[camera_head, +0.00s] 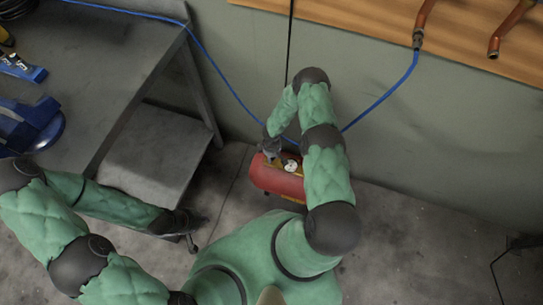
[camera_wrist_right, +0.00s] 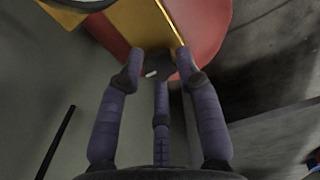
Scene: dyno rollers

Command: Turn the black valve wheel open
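The black valve wheel (camera_wrist_right: 158,63) sits on the yellow and red end of the tank, in the middle top of the right wrist view. My right gripper's three fingers (camera_wrist_right: 156,76) are spread around it, one on each side and one below. Small gaps seem to show beside the wheel; contact is unclear. In the head view my right gripper (camera_head: 270,150) is at the back left top of the red tank (camera_head: 278,182) and hides the wheel. My left gripper (camera_head: 190,226) hangs low at the left of the tank, far from it; its fingers are hard to make out.
A white gauge (camera_head: 291,165) is on top of the tank. A grey metal table (camera_head: 110,75) with a lower shelf stands at the left, with blue items (camera_head: 28,125) on it. A blue hose (camera_head: 385,97) runs along the wall. The floor at the right is mostly clear.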

